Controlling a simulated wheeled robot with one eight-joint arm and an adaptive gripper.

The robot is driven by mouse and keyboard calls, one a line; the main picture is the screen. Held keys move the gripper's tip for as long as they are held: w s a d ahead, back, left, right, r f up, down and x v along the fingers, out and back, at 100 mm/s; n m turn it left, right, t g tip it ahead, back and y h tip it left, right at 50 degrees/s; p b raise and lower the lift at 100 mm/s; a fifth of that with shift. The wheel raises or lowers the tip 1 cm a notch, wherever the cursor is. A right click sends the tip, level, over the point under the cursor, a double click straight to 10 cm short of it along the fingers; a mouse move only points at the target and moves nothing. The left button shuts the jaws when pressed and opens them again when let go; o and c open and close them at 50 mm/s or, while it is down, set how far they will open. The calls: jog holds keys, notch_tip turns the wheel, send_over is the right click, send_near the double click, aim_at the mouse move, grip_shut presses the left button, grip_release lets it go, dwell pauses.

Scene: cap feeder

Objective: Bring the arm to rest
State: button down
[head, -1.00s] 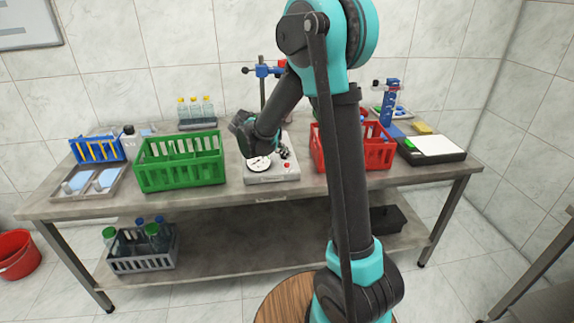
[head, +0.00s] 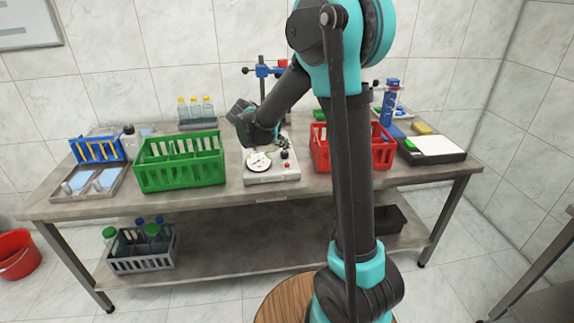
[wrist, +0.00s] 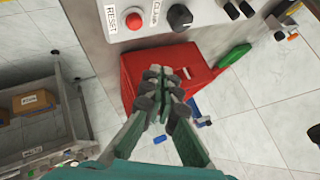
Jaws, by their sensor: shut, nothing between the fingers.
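My gripper (wrist: 167,95) shows in the wrist view with its fingers closed together and nothing between them. In the head view my arm bends down toward the middle of the bench, its end above and behind the small grey machine (head: 272,178). The fingertips cannot be made out there. The machine has a round white dial, a black knob and a red button on its front. In the wrist view a grey panel (wrist: 160,22) with a red button marked RESET and a dark knob lies beyond the fingers, apart from them.
A green basket (head: 180,178) stands left of the machine, and a red basket (head: 380,158) right of it. A blue rack (head: 98,150) and a tray are at far left. Capped bottles (head: 195,108) stand behind. A black-and-white board (head: 435,148) lies at right.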

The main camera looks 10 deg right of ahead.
jog(key=s+d+f+n+y, duration=0.1)
jog(key=s+f+n+y, duration=0.1)
jog(key=s+n, duration=0.4)
jog(key=s+d+f+n+y, duration=0.2)
jog(key=s+n, duration=0.5)
jog(key=s, duration=0.7)
jog(key=s+d+f+n+g+y, duration=0.1)
jog(key=s+f+n+y, duration=0.2)
jog(key=s, duration=0.6)
notch_tip(320, 180, down, 3)
jog(key=n, duration=0.3)
jog(key=shift+s+d+r+n, duration=0.15)
jog(key=shift+s+d+n, duration=0.15)
jog(key=shift+s+d, duration=0.1)
